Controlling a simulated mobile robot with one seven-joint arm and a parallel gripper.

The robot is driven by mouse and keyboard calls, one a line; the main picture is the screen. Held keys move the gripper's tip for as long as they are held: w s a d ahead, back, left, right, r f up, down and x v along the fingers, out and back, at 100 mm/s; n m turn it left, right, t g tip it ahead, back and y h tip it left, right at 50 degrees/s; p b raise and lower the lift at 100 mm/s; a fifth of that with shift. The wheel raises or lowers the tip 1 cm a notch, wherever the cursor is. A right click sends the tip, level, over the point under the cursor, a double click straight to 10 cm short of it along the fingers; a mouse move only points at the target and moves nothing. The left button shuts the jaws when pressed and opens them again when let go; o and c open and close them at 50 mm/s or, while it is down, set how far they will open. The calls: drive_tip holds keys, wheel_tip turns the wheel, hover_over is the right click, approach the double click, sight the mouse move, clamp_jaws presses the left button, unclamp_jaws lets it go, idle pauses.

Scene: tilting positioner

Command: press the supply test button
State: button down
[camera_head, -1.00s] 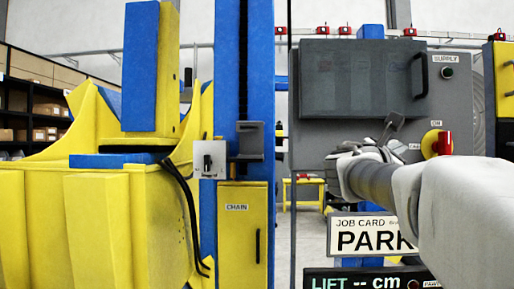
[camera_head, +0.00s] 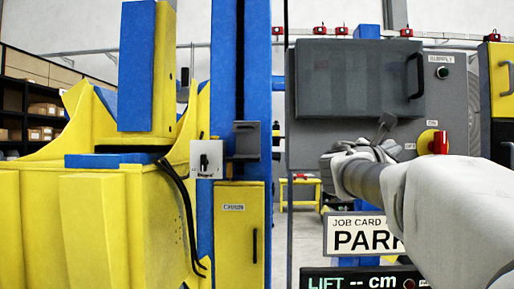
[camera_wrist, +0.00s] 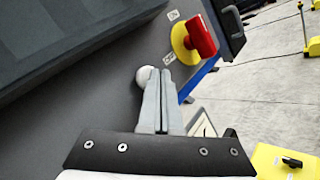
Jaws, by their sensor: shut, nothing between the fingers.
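A grey panel (camera_head: 455,110) carries a SUPPLY label with a small dark round fitting (camera_head: 442,72) at its upper right. In the wrist view a white round knob or button (camera_wrist: 143,76) sits on the panel right by the fingertips, partly hidden by them. I cannot read a label for it, nor tell whether the fingers touch it. My gripper (camera_wrist: 155,75) is shut and empty, its fingers pointing at the panel. In the head view my gripper (camera_head: 384,126) is small, in front of the panel's lower part.
A red rotary handle (camera_wrist: 201,36) on a yellow plate stands out close to the right of my fingers. A dark box with a handle (camera_head: 360,78) juts from the panel above. A JOB CARD sign (camera_head: 358,236) and a LIFT display (camera_head: 355,281) are below. The yellow and blue positioner (camera_head: 110,225) is left.

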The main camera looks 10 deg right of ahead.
drive_tip(key=shift+w, duration=0.4)
idle(0.7)
idle(0.3)
drive_tip(key=shift+s+a+b, duration=0.15)
drive_tip(key=shift+s+b, duration=0.2)
drive_tip(key=shift+s, duration=0.5)
drive_tip(key=s+b, duration=0.1)
drive_tip(key=s, duration=0.1)
drive_tip(key=s+a, duration=0.1)
drive_tip(key=s, duration=0.2)
drive_tip(key=shift+b, duration=0.4)
idle(0.3)
